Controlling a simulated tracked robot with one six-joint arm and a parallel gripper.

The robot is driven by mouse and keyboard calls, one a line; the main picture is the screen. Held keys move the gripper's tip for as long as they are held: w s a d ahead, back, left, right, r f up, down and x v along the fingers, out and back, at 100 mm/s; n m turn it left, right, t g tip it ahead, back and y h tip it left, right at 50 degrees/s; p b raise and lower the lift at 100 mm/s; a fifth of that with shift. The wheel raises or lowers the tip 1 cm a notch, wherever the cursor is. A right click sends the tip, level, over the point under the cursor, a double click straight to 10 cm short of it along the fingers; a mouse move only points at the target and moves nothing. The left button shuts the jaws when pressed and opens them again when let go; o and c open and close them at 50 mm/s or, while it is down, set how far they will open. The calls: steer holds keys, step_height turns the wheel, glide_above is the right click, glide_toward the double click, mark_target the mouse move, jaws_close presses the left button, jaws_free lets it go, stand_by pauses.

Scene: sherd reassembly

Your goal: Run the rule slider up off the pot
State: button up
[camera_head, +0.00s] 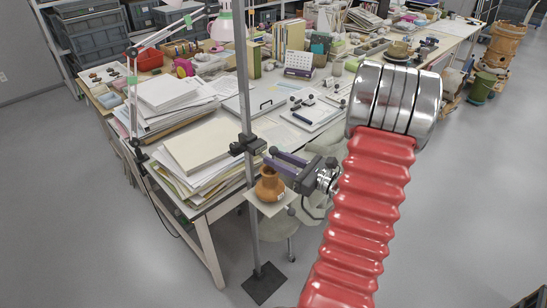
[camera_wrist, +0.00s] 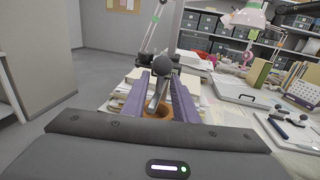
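The rule is a tall grey upright post (camera_head: 243,85) on a black foot. Its dark slider (camera_head: 247,146) is clamped on the post, just above and left of the pot. A dark round knob and a grey bar of the slider (camera_wrist: 162,66) show between my fingertips in the wrist view. The orange-brown pot (camera_head: 269,187) stands upright on a small pale board; in the wrist view it is mostly hidden below the slider. My gripper (camera_head: 267,157) is open, its two purple fingers apart, their tips close to the slider. I cannot tell whether they touch it.
A long table with paper stacks (camera_head: 204,144) stands close behind the post. A lamp arm (camera_head: 132,90) rises at its left corner. A stool (camera_head: 279,228) is beside the post. The floor at left and front is clear.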

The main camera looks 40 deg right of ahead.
steer(key=shift+x, duration=0.8)
jaws_close()
stand_by(1.0)
